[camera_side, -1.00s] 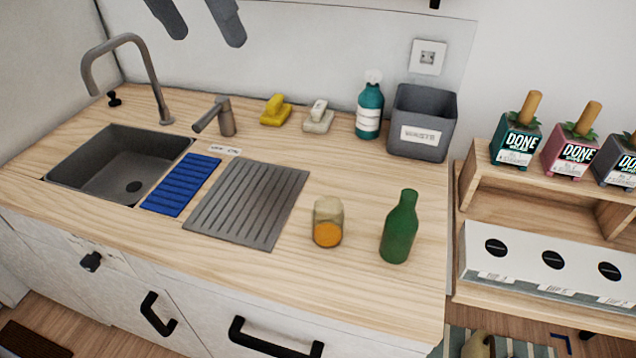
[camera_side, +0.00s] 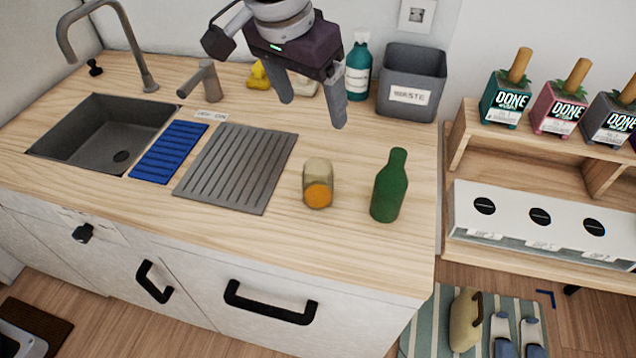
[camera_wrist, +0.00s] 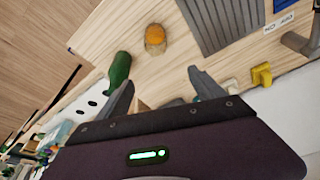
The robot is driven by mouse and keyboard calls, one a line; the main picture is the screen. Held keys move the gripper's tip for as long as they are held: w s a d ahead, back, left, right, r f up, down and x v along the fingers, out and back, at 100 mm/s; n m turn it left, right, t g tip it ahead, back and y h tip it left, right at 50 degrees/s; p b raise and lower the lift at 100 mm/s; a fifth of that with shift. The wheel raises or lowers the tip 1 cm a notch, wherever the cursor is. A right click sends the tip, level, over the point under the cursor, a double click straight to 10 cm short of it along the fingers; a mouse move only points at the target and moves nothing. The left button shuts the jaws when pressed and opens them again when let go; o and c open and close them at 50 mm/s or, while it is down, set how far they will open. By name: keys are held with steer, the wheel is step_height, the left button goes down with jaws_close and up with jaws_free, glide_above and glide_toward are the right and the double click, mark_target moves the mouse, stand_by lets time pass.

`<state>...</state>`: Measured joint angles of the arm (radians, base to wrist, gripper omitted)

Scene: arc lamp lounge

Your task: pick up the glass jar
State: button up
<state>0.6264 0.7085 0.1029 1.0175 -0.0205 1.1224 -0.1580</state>
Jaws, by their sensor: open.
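The glass jar (camera_side: 318,183) stands on the wooden counter between the grey drain mat and the green bottle. It is pale and see-through, with an orange face low on its near side. In the wrist view the jar (camera_wrist: 155,38) is beyond the fingertips, near the top middle. My gripper (camera_side: 312,112) hangs above the back of the counter in the side view, behind and above the jar. Its fingers are apart with nothing between them. In the wrist view the gripper (camera_wrist: 160,85) shows both fingers spread, apart from the jar.
A green bottle (camera_side: 390,186) stands right of the jar. A ribbed grey drain mat (camera_side: 238,168) lies left of it. Behind are a teal soap bottle (camera_side: 358,70) and a grey waste bin (camera_side: 411,82). The counter in front of the jar is clear.

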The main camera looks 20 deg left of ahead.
glide_toward(310, 163)
steer(key=f, duration=0.2)
steer(key=d+f, duration=0.1)
steer(key=f, duration=0.1)
steer(key=d+f, duration=0.1)
steer(key=f, duration=0.1)
steer(key=shift+s, duration=0.2)
steer(key=x, duration=0.8)
steer(key=shift+w+d, duration=0.15)
steer(key=shift+d, duration=0.05)
steer(key=shift+r, duration=0.1)
steer(key=c, duration=1.6)
